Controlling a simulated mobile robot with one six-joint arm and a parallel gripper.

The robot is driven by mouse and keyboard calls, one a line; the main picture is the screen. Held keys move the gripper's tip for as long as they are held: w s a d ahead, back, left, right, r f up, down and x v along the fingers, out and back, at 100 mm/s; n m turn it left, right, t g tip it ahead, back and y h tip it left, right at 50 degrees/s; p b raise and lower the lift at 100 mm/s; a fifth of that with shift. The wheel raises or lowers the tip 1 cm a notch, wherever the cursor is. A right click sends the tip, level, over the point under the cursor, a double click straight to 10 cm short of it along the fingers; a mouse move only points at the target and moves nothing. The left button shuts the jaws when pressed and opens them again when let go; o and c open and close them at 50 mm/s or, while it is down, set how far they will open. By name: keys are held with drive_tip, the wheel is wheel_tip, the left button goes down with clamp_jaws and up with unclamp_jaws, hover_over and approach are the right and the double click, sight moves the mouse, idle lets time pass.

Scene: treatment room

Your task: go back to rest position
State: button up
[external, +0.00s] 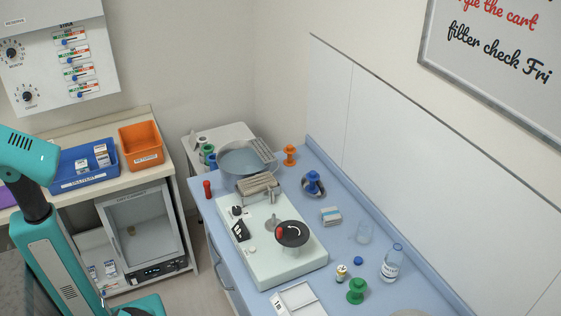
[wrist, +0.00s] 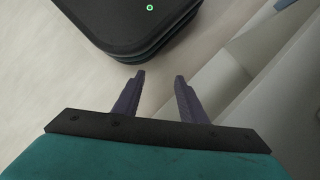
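My gripper (wrist: 160,76) shows in the wrist view with its two dark purple fingers apart. Nothing is between the fingers. Below them in the picture are the black mount and the teal wrist. A dark rounded body with a small green light, likely part of my base, lies beyond the fingertips over a pale floor. In the external view my teal arm stands at the left edge, folded upright. My gripper is not visible there.
At left, a bench carries a blue bin (external: 84,168) and an orange bin (external: 141,145) above a glass-fronted cabinet (external: 143,232). Floor shows between them.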

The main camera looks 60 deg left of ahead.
drive_tip(key=s+a+n+h, duration=0.1)
drive_tip(key=s+a+n, duration=0.2)
drive_tip(key=a, duration=0.3)
drive_tip(key=s+a+n+g+h, duration=0.1)
drive_tip(key=s+a+n, duration=0.1)
drive_tip(key=a+n, duration=0.2)
drive_tip(key=s+a+n+g+h+p, duration=0.1)
drive_tip(key=s+a+n, duration=0.2)
drive_tip(key=a, duration=0.6)
drive_tip(key=shift+s+n+h, duration=0.3)
drive_tip(key=shift+s+n, duration=0.05)
drive_tip(key=shift+n, duration=0.05)
drive_tip(key=shift+r, duration=0.1)
